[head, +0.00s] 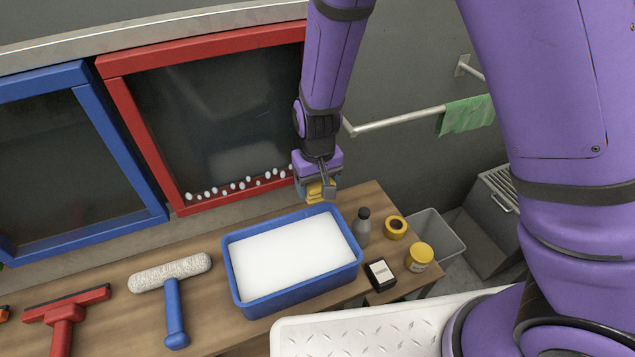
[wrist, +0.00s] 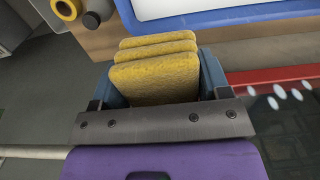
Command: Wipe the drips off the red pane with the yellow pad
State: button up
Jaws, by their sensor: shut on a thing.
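The red pane (head: 220,110) is a dark glass panel in a red frame on the wall behind the bench. A row of white drips (head: 238,185) lies along its lower edge. My gripper (head: 318,190) is at the pane's lower right corner, above the back of the blue tray. It is shut on the yellow pad (head: 316,188), of which only a small part shows in the head view. In the wrist view the yellow pad (wrist: 155,75) shows as ridged yellow layers between the fingers. Some drips show at the right there (wrist: 279,92). I cannot tell whether the pad touches the pane.
A blue tray (head: 298,301) with white contents stands on the wooden bench. A roller (head: 172,290) and a red squeegee (head: 66,315) lie left of it. A bottle (head: 362,226), yellow tape (head: 396,227), a black box (head: 380,274) and a yellow jar (head: 419,257) stand right. A blue-framed pane (head: 60,165) is further left.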

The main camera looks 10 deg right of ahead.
jog(key=shift+w+a, duration=0.3)
jog(key=shift+w, duration=0.5)
dwell(0.9)
jog(key=s+a, duration=0.3)
jog(key=a, duration=1)
jog(key=s+a, duration=0.4)
jog(key=a, duration=0.9)
jog(key=shift+s+a, duration=0.25)
jog(key=shift+s, duration=0.05)
dwell(2.2)
jog(key=s+d, duration=0.2)
jog(key=s, duration=0.5)
dwell(0.5)
